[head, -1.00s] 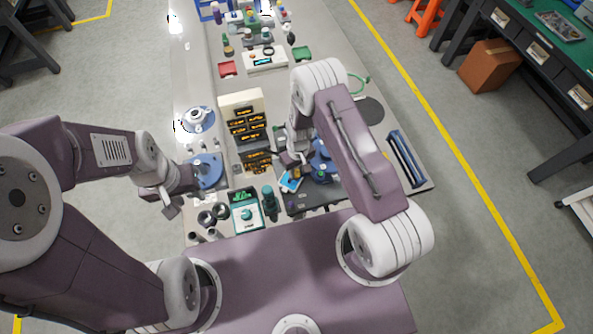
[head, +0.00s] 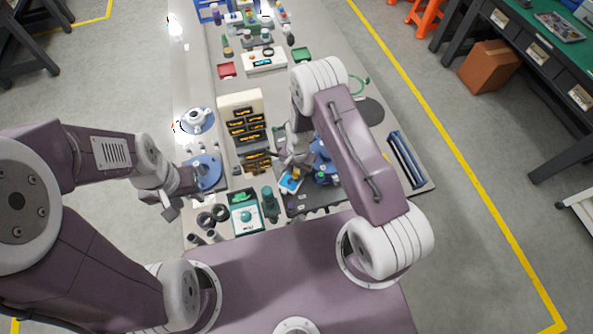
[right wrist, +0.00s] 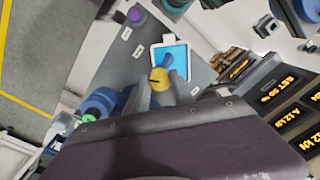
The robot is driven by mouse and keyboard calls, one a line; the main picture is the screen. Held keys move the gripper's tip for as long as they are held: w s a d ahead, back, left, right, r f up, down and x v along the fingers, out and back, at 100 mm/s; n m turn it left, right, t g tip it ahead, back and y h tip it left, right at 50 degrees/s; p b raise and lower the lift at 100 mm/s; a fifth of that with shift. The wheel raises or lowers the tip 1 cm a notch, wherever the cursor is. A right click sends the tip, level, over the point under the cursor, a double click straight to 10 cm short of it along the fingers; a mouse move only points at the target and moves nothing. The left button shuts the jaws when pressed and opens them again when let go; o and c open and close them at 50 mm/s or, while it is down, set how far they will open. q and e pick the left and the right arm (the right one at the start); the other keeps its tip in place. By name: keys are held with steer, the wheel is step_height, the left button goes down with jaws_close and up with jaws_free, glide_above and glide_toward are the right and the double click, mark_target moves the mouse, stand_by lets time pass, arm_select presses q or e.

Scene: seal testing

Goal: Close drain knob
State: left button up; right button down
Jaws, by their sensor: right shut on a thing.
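The drain knob, a yellow round knob with a dark line across it (right wrist: 159,79), sits between the two grey fingers of my right gripper (right wrist: 160,92) in the right wrist view. The gripper is shut on it. A blue stem and a light-blue plate (right wrist: 178,54) lie just beyond the knob. In the head view my right gripper (head: 290,162) is beside the light-blue plate (head: 291,182), and my arm and wrist partly hide this area. My left gripper (head: 172,205) hangs at the bench's left edge, away from the knob; its finger gap is not clear.
A unit with several lit orange displays (head: 246,126) stands left of my right gripper. A teal box (head: 246,213) and a dark-green bottle (head: 270,201) stand near the front. A blue round fixture (head: 207,167) is beside my left gripper. A blue-framed rack (head: 407,158) lies at right.

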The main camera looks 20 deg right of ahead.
mark_target(297, 174)
steer(key=shift+m+p, duration=0.35)
steer(key=shift+m, duration=1.95)
steer(key=c, duration=1.4)
jaws_free()
steer(key=shift+o, duration=0.2)
steer(key=shift+r, duration=0.15)
step_height(297, 174, up, 8)
steer(key=shift+s+f+b, duration=0.1)
steer(key=shift+b, duration=0.9)
steer(key=shift+s+r, duration=0.1)
steer(key=shift+r, duration=0.45)
